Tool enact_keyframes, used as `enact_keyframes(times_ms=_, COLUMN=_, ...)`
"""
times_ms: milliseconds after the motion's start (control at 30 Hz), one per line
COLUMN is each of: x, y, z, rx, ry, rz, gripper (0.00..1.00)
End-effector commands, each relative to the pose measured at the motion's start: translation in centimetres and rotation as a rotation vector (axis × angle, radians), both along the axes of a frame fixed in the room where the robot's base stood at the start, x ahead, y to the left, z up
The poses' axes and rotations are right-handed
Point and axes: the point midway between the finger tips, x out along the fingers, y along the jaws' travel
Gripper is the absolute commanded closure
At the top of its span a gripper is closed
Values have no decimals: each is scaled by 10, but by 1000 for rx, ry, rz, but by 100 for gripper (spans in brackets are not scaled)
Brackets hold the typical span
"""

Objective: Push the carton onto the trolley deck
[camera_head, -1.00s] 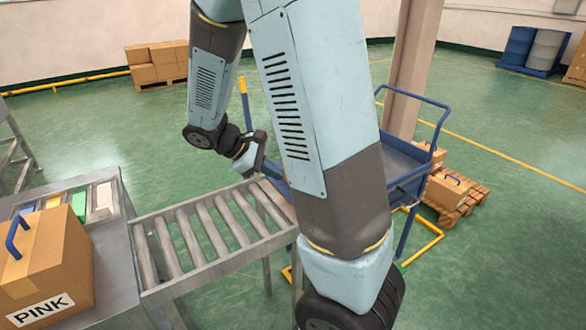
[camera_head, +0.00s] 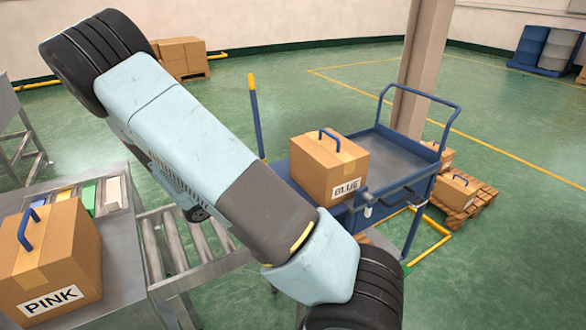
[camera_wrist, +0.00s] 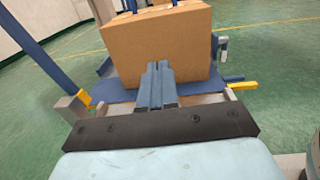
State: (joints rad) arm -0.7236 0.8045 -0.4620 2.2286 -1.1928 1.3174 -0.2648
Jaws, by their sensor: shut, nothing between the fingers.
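My arm hides the gripper in the head view. How much of the carton's base rests on the deck is hidden.
The roller conveyor (camera_head: 212,240) leads towards the trolley, partly behind my arm. A PINK carton (camera_head: 50,262) stands on the metal table at left. A blue post with a yellow tip (camera_head: 254,110) rises beside the conveyor. A pallet with cartons (camera_head: 460,200) lies right of the trolley.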

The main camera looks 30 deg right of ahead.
Motion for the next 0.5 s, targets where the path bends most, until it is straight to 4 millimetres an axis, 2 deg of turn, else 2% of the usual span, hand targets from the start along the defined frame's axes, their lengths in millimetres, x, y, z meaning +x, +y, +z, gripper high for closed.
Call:
enact_keyframes(times_ms=167, x=1, y=-16, z=0, rx=-3, ry=2, rz=-1, gripper=100)
enact_keyframes(times_ms=500, x=5, y=-75, z=0, rx=-1, ry=1, rz=-2, gripper=100)
